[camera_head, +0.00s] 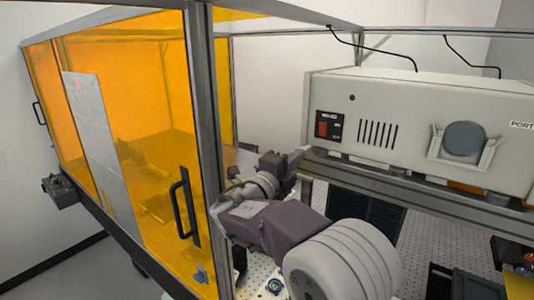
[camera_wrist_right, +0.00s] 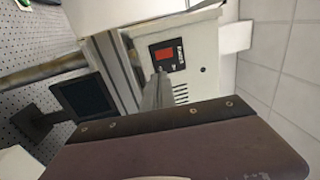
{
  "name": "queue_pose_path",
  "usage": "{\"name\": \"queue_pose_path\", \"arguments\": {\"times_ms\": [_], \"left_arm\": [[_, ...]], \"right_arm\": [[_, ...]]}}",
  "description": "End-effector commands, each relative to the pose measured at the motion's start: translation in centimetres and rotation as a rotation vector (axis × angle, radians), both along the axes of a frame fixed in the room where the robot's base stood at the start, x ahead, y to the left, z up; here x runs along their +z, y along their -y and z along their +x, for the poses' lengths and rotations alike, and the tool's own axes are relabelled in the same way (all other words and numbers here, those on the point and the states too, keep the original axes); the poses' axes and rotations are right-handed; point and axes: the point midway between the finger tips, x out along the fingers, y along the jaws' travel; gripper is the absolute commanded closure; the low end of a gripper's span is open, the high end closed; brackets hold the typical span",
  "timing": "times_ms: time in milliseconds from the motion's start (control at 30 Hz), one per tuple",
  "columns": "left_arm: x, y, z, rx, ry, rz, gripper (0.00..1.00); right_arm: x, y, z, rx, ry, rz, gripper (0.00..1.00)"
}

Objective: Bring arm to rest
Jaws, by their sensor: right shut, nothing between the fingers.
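My right arm comes in from the lower right of the head view and reaches toward the frame post. Its gripper (camera_head: 299,156) is shut and empty, just left of the instrument box and near its rail. In the right wrist view the shut fingers (camera_wrist_right: 160,78) point toward the box face with the red switch. Whether the fingertips touch the box or rail I cannot tell. My left gripper is out of view.
The beige instrument box (camera_head: 420,95) sits on a metal rail (camera_head: 400,190). An orange-panelled enclosure (camera_head: 140,65) with a black door handle (camera_head: 184,208) stands at left. A perforated table (camera_head: 425,240) lies below. A dark tray (camera_head: 465,283) is at lower right.

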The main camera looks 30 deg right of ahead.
Motion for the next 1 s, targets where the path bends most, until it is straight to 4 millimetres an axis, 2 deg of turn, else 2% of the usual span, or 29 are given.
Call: {"name": "queue_pose_path", "arguments": {"times_ms": [167,233,267,367,400,467,500,567,600,667,700,767,800,867,900,1000], "left_arm": [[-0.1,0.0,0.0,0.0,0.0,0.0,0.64],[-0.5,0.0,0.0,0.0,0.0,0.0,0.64],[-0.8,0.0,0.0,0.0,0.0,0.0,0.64],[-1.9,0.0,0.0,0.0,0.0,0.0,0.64],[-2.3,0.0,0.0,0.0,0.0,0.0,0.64],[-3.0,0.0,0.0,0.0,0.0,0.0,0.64],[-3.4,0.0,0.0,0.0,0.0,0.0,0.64],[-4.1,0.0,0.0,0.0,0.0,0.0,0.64],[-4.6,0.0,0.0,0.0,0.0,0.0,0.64],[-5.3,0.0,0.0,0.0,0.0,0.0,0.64],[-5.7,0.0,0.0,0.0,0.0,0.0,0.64],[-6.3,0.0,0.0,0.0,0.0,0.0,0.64],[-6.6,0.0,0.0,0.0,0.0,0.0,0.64],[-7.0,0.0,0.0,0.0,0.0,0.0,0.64],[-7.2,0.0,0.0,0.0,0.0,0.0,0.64],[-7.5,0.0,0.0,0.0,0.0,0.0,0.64]], "right_arm": [[-0.5,0.1,-0.1,0.001,0.007,0.019,1.0],[-2.8,0.4,-0.4,-0.002,0.042,0.109,1.0],[-4.6,0.6,-0.7,-0.007,0.072,0.177,1.0],[-12.7,0.8,-2.7,-0.079,0.241,0.513,1.0],[-16.3,0.5,-3.9,-0.141,0.337,0.67,1.0],[-21.6,-0.4,-6.0,-0.27,0.501,0.892,1.0],[-25.0,-1.4,-7.5,-0.379,0.624,1.032,1.0],[-29.6,-3.3,-10.0,-0.584,0.837,1.213,1.0],[-32.5,-4.9,-11.6,-0.745,0.995,1.312,1.0],[-36.2,-7.5,-13.9,-1.018,1.254,1.407,1.0],[-38.2,-9.3,-15.2,-1.211,1.436,1.431,1.0],[-40.6,-11.8,-16.8,-1.5,1.711,1.399,1.0],[-41.9,-13.3,-17.6,-1.684,1.889,1.336,1.0],[-43.2,-15.1,-18.5,-1.927,2.129,1.194,1.0],[-43.8,-16.0,-18.8,1.927,-2.121,-1.019,1.0],[-44.6,-17.3,-19.2,1.841,-2.022,-0.689,1.0]]}}
